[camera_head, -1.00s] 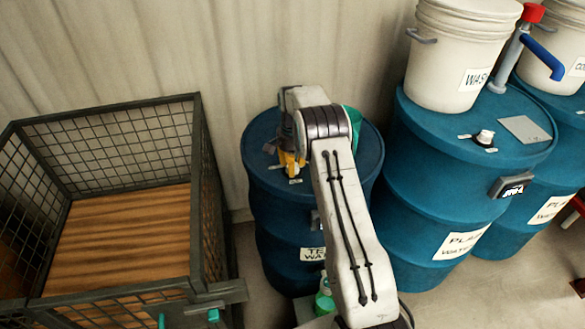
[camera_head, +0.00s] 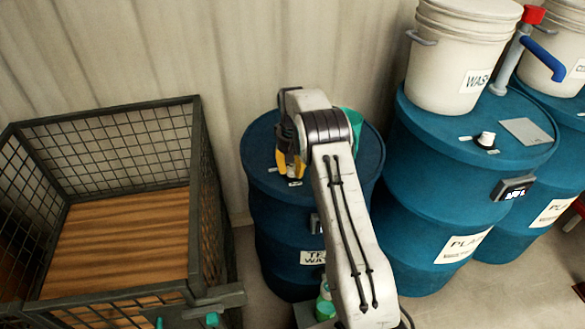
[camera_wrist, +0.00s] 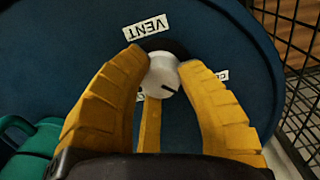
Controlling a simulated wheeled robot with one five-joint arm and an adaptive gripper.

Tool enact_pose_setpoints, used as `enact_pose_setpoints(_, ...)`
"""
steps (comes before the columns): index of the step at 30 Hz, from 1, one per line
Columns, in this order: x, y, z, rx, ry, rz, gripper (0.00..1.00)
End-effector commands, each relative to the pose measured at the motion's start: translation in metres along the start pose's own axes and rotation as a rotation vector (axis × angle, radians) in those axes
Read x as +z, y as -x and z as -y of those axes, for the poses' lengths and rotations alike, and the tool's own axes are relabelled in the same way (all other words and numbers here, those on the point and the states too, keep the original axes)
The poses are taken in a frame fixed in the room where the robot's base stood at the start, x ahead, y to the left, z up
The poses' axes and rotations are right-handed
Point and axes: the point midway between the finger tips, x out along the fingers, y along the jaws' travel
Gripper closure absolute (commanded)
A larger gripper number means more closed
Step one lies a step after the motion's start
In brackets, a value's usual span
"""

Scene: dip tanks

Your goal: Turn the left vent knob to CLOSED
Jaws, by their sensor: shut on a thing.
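The left vent knob (camera_wrist: 161,75) is a white round knob with a dark line on its lower right side in the wrist view. It stands on top of the left blue drum (camera_head: 350,135). My gripper (camera_wrist: 163,62) has yellow fingers shut on the knob, one on each side, with a third below it. In the head view my gripper (camera_head: 289,166) is low over the drum top. A VENT label (camera_wrist: 147,27) lies above the knob. A label starting with C (camera_wrist: 222,75) is mostly covered by the right finger; another small label is partly hidden at the left.
A wire-mesh crate (camera_head: 198,170) with a wooden floor stands left of the drum. A green object (camera_wrist: 35,148) is on the drum top. A second blue drum (camera_head: 440,150) to the right bears a white bucket (camera_head: 455,60) and another knob (camera_head: 486,139).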

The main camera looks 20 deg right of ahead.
Motion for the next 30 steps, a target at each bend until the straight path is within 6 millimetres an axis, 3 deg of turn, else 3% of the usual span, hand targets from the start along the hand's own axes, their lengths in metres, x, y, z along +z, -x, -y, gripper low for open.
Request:
enact_pose_setpoints(20,0.0024,-0.0033,0.0000,0.000,0.057,0.010,0.99)
enact_pose_setpoints(21,0.0024,-0.0033,0.0000,0.000,0.056,0.010,0.64)
enact_pose_setpoints(30,0.0010,-0.0013,0.0000,0.000,0.055,0.004,0.39)
